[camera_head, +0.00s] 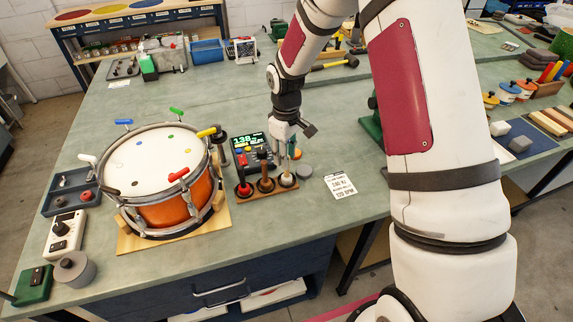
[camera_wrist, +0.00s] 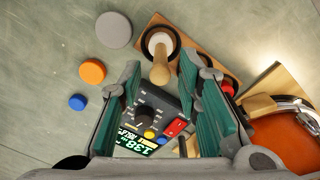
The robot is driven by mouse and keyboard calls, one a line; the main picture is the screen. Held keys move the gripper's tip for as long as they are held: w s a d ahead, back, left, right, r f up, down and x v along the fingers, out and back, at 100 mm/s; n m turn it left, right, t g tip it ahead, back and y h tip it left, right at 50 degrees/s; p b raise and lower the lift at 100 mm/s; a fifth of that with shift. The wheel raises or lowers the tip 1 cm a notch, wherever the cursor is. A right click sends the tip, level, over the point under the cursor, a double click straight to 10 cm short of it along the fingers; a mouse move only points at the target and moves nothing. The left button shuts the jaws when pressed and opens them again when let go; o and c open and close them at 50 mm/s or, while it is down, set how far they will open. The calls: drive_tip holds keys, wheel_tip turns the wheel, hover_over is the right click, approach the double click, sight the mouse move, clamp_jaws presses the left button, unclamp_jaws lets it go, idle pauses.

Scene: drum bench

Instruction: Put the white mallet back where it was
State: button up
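The white mallet (camera_head: 287,180) stands upright at the right end of a wooden stand (camera_head: 255,197). In the wrist view the white mallet (camera_wrist: 159,66) shows its tan handle pointing up at the camera, with its white head inside a black ring on the stand (camera_wrist: 190,45). My gripper (camera_head: 287,155) is right above this mallet. In the wrist view my gripper (camera_wrist: 161,72) has its green-padded fingers apart, with the handle's end between or just beyond the tips. No finger clearly touches it. A red mallet (camera_head: 243,188) and a brown one (camera_head: 265,184) stand in the other places.
A drum (camera_head: 174,200) with coloured keys stands left of the stand. A display box (camera_head: 250,145) is just behind the stand. A grey disc (camera_head: 305,172) and a printed card (camera_head: 340,186) lie to the right.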

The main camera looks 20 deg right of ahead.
wheel_tip(320, 180, up, 7)
drive_tip(key=shift+s+r+b, duration=0.1)
drive_tip(key=shift+r+b, duration=0.1)
drive_tip(key=shift+b, duration=0.1)
drive_tip(key=s+r+m+t, duration=0.25)
drive_tip(key=s+r, duration=0.75)
drive_tip(key=r, duration=0.5)
drive_tip(key=s+r+m+t, duration=0.1)
drive_tip(key=s+r+m, duration=0.1)
drive_tip(key=s, duration=0.7)
drive_tip(key=s+r+m+t, duration=0.2)
drive_tip(key=s+r, duration=0.2)
drive_tip(key=s, duration=0.5)
drive_tip(key=shift+m, duration=0.35)
drive_tip(key=shift+s+d, duration=0.1)
drive_tip(key=shift+c, duration=0.2)
